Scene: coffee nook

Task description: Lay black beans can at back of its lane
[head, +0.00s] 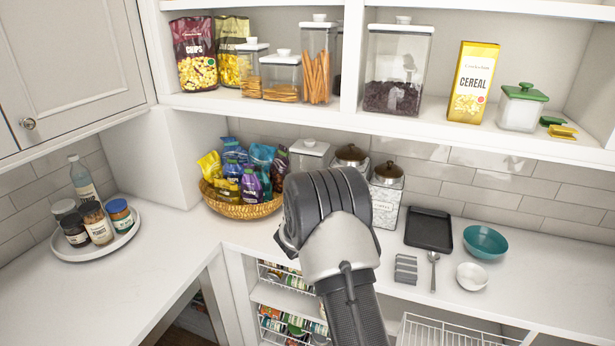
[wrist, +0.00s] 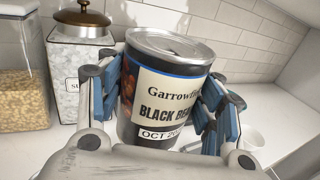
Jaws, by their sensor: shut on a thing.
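The black beans can (wrist: 160,95) has a silver lid, a dark body and a white label reading "Garrow..." and "BLACK BE...", with a date strip below. In the wrist view my gripper (wrist: 165,105) is shut on it, with blue-grey fingers on both sides. The can looks close to upright, above or near the white counter; I cannot tell if its base touches anything. In the head view my arm hides the can and the fingers. Wire can racks (head: 290,325) with several cans lie on the shelves under the counter, partly behind my arm.
A snack basket (head: 240,208) and lidded canisters (head: 388,190) stand at the counter's back. A black tray (head: 429,230), teal bowl (head: 486,242), white bowl (head: 472,276) and spoon (head: 433,272) lie to the right. An empty-looking white wire rack (head: 450,333) is below. The left counter is mostly clear.

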